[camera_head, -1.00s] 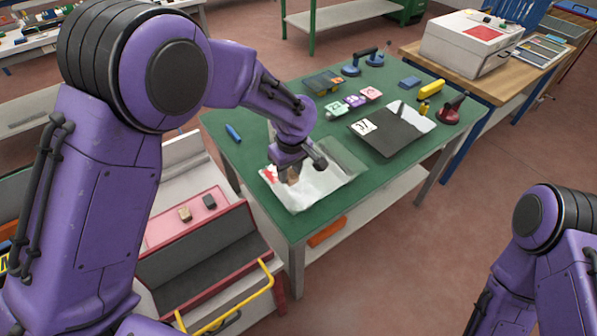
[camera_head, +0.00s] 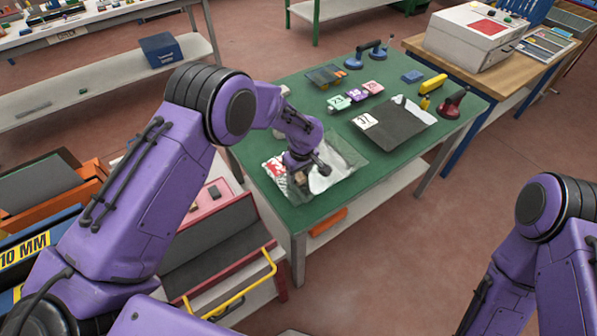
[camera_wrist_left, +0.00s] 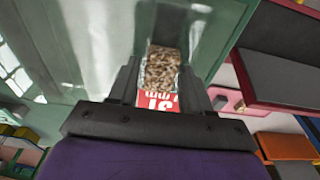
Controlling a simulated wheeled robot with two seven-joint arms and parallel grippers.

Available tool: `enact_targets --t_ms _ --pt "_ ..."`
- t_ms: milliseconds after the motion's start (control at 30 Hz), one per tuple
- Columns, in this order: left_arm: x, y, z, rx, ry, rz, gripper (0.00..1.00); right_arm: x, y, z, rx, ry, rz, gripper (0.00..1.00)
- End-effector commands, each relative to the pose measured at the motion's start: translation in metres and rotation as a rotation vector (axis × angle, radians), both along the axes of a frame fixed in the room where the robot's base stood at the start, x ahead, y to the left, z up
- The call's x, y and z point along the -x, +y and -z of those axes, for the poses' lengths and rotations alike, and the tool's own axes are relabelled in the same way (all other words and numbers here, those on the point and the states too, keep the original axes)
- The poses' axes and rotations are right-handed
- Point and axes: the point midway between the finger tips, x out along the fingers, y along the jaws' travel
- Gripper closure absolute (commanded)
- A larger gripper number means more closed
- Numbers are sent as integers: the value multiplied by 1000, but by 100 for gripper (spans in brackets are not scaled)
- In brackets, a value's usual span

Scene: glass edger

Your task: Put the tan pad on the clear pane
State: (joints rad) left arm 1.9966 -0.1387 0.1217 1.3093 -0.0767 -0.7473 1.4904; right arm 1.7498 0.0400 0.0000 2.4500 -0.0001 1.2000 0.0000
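The clear pane (camera_head: 345,158) lies flat on the green table near its front left corner, with bright reflections and a red label at its left end. My left gripper (camera_head: 303,178) is over the pane's left front part. It is shut on a small speckled tan pad (camera_head: 300,179), which shows between the fingers in the left wrist view (camera_wrist_left: 161,68). Whether the pad touches the pane is hard to tell. The pane's red label (camera_wrist_left: 157,101) shows behind the fingers there. My right arm is at the right edge; its gripper is out of view.
A dark pane (camera_head: 400,125) with a white label lies to the right on the table (camera_head: 262,98). Small coloured blocks (camera_head: 355,95), suction lifters (camera_head: 370,55) and a yellow tool (camera_head: 433,84) stand farther back. An open red-edged drawer (camera_head: 215,260) is at the table's left front.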

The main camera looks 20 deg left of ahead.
Motion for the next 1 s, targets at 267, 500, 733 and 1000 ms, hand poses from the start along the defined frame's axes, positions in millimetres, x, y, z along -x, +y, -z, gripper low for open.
enact_targets --t_ms 267,500,733,1000 --pt "0 0 -1 0 0 0 40 0 0 0 0 0 0 57" --pt "0 -2 -31 -1 -6 0 40 0 0 6 0 0 0 57" --pt "5 -8 -90 0 -5 0 40 0 0 19 0 0 0 57" --pt "9 -11 -123 -1 -1 1 40 0 0 22 0 0 0 57"
